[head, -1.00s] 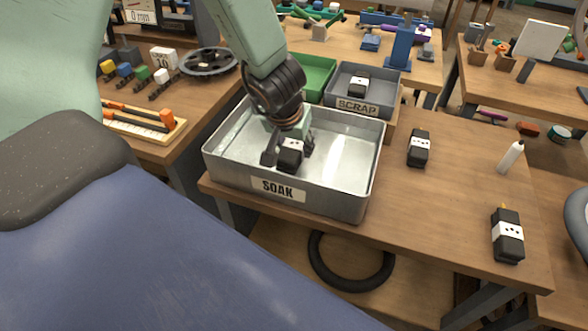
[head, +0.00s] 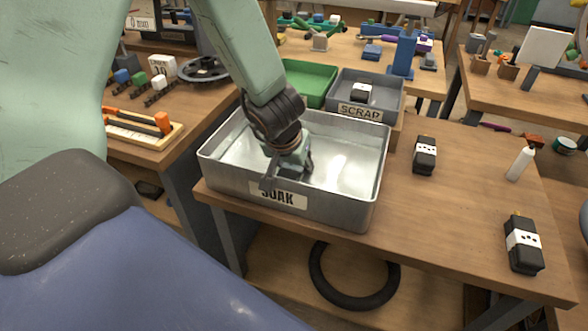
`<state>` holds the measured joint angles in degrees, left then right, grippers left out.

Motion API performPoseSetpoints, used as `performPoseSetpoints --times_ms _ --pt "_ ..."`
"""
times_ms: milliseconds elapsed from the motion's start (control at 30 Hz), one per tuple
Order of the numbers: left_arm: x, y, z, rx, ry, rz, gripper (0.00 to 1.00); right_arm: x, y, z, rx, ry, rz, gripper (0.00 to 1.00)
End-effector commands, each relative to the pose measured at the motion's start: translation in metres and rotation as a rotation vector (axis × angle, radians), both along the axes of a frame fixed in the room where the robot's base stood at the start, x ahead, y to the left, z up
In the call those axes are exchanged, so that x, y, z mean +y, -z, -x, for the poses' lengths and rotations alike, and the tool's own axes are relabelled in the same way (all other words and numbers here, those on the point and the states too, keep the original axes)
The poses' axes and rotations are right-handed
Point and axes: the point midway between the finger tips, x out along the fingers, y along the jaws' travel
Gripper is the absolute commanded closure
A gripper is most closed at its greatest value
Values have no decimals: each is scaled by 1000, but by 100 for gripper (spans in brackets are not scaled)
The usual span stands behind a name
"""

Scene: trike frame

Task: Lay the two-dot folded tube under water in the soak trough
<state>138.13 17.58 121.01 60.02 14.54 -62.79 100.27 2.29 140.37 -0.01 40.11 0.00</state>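The metal soak trough (head: 375,180) stands on the bench and has a SOAK label on its front wall. My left gripper (head: 286,175) is at the trough, toward its front wall. One dark finger overlaps the label. The tube that was at its fingers is hidden now, so I cannot tell whether the gripper is shut on it. A black folded tube with a white dotted band (head: 424,155) lies right of the trough. Another dotted folded tube (head: 523,245) lies at the bench's front right. My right gripper is not in view.
A grey SCRAP bin (head: 390,98) behind the trough holds a black and white folded tube (head: 361,93). A green tray (head: 305,85) is beside it. A white bottle (head: 520,164) stands at the right. The bench (head: 450,220) between the tubes is clear.

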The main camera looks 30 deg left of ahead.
Motion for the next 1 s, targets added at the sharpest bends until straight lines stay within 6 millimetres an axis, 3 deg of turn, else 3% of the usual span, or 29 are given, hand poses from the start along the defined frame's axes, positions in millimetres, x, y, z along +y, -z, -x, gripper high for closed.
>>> performPoseSetpoints --times_ms 133,167,400,767,1000 --pt "0 5 0 0 1 0 92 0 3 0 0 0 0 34" --pt "0 4 0 0 1 0 54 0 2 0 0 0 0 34" --pt "0 4 0 1 0 0 34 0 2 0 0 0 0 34" --pt "0 0 0 0 0 0 34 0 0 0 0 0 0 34" --pt "-2 -28 9 0 0 1 34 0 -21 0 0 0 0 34"
